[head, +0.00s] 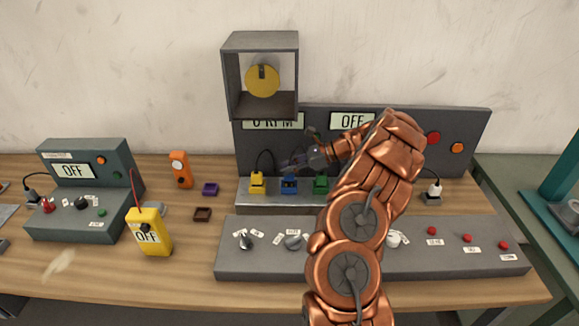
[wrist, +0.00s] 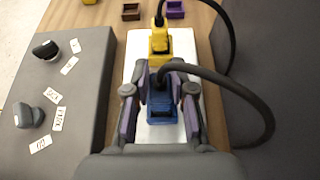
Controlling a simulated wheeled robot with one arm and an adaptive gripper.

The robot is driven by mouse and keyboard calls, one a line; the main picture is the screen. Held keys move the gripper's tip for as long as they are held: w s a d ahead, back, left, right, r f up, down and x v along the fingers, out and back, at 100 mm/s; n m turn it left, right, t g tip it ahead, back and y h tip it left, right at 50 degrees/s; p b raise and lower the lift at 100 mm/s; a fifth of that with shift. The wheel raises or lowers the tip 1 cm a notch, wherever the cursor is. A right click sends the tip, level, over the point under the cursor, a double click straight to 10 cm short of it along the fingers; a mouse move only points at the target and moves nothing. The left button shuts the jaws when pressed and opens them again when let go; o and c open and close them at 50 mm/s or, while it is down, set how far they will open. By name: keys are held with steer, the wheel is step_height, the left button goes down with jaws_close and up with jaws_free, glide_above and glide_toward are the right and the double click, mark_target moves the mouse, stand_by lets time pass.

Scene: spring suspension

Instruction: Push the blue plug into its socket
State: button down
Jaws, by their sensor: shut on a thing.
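The blue plug (wrist: 162,98) with its dark cable is between the fingers of my gripper (wrist: 161,112) in the wrist view. My gripper is shut on it from both sides. The plug is at the blue socket (head: 289,186) in the head view, the middle one on the grey strip (head: 265,199). My gripper (head: 290,166) comes in from the right, just above that socket. The fingers hide part of the plug, so I cannot tell how deep it sits.
The control panel (head: 262,262) with knobs lies in front. A display panel (head: 400,150) reading OFF stands behind. The blue plug's cable loops right in the wrist view.

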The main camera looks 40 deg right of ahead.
steer(key=shift+f, duration=0.55)
steer(key=c, duration=0.9)
jaws_free()
steer(key=v, duration=1.2)
steer(key=shift+a+r, duration=0.1)
steer(key=shift+a, duration=0.05)
